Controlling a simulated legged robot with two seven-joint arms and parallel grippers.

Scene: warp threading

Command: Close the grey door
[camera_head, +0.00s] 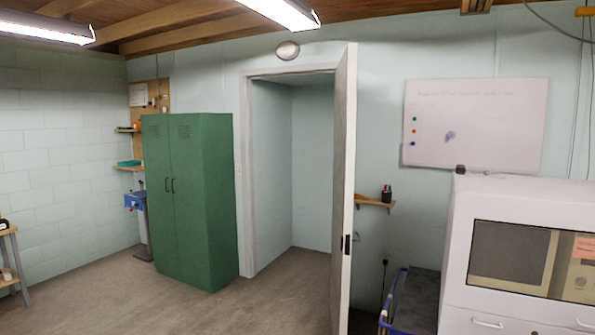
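The grey door (343,190) stands wide open in the head view, right of the middle. It is hinged on the right side of its frame and swung out into the room, so I see its narrow edge and a thin strip of its grey face. A dark latch (347,244) shows on its edge. The doorway (292,170) is open and shows a pale recess behind it. Neither of my grippers is in view.
A green locker (188,195) stands left of the doorway. A white machine cabinet (520,250) and a blue-railed cart (395,300) are on the right, near the door. The floor (240,305) before the doorway is clear.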

